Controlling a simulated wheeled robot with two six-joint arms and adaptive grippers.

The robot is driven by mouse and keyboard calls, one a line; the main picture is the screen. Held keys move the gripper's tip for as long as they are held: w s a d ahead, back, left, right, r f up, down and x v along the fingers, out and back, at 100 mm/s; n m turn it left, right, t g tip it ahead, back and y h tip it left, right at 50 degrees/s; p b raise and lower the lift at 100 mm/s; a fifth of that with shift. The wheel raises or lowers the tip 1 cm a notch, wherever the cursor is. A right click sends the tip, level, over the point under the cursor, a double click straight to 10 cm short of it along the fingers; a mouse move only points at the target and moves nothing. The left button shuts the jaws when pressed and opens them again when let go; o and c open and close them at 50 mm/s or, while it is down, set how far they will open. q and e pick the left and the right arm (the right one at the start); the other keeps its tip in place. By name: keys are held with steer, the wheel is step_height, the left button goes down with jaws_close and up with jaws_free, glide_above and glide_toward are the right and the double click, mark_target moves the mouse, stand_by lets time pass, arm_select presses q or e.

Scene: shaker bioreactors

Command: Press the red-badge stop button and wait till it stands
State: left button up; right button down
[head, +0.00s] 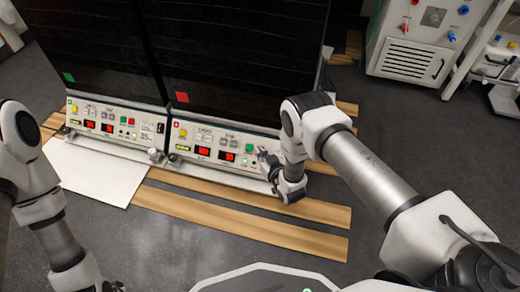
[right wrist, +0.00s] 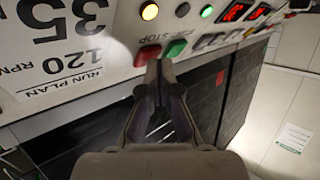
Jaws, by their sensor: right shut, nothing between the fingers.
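The red-badge machine is the right one of two dark-doored units in the head view; its red badge (head: 182,97) is low on the door. Its control panel (head: 212,152) has red displays and a green button (head: 249,148). In the right wrist view the panel is upside down. The red stop button (right wrist: 148,54) has STOP lettering beside it, with the green button (right wrist: 176,49) to its right. My right gripper (right wrist: 160,64) is shut and empty, its tips just at the stop button's edge; contact cannot be told. In the head view this gripper (head: 264,158) hides the stop button.
The green-badge machine (head: 112,122) stands left with a similar panel. Wooden strips (head: 240,222) and a white board (head: 95,170) lie on the grey floor in front. A grey cabinet (head: 412,45) stands at back right.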

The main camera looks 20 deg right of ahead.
steer(key=shift+s+a+r+p, duration=0.2)
steer(key=shift+s+r+p, duration=0.1)
steer(key=shift+r+p, duration=0.2)
steer(key=shift+s, duration=0.1)
steer(key=shift+f, duration=0.1)
steer(key=s+a+r+p, duration=0.1)
steer(key=p, duration=0.1)
steer(key=s+a+r+p, duration=0.1)
steer(key=s+r+p, duration=0.1)
steer(key=shift+a+r+p, duration=0.1)
steer(key=shift+r+p, duration=0.1)
steer(key=shift+p, duration=0.1)
stand_by(0.4)
